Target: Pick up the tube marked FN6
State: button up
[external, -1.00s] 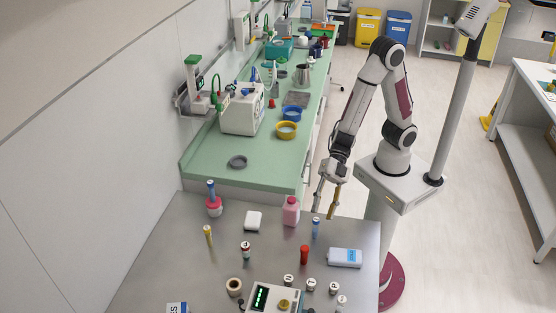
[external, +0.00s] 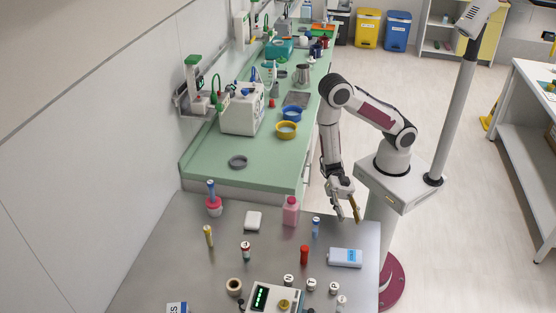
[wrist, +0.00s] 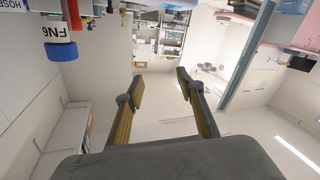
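The tube marked FN6 (wrist: 58,35) shows at the upper left of the wrist view, with a white label and a blue cap. The wrist view looks upside down. A blue-topped tube (external: 316,228) stands upright near the right edge of the steel table in the external view and appears to be this one.
On the steel table (external: 185,265), a red tube (external: 304,254), a pink bottle (external: 291,212) and a white-blue pack (external: 345,257) stand or lie near the blue-topped tube. Another blue-topped tube (external: 211,188) is in a pink holder at the far left. Several lettered caps are in front.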

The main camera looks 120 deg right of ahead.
aim_at(316, 220)
jog(key=d+f+m+t, duration=0.1)
jog(key=d+f+m, duration=0.1)
jog(key=d, duration=0.2)
jog(key=w+d+f+m+t+h, duration=0.1)
jog(key=d+m, duration=0.1)
jog(key=d, duration=0.3)
jog(key=w+d+f+m+t+h, duration=0.1)
jog(key=d+f+m, duration=0.1)
jog(key=d, duration=0.3)
jog(key=shift+f+m, duration=0.3)
jog(key=shift+f, duration=0.05)
jog(key=shift+w+a, duration=0.1)
jog(key=shift+a, duration=0.1)
jog(key=shift+x, duration=1.15)
jog(key=shift+w, duration=0.15)
jog(key=shift+w+x, duration=0.2)
jog(key=shift+x, duration=2.3)
jog(key=shift+d, duration=0.15)
jog(key=c, duration=1)
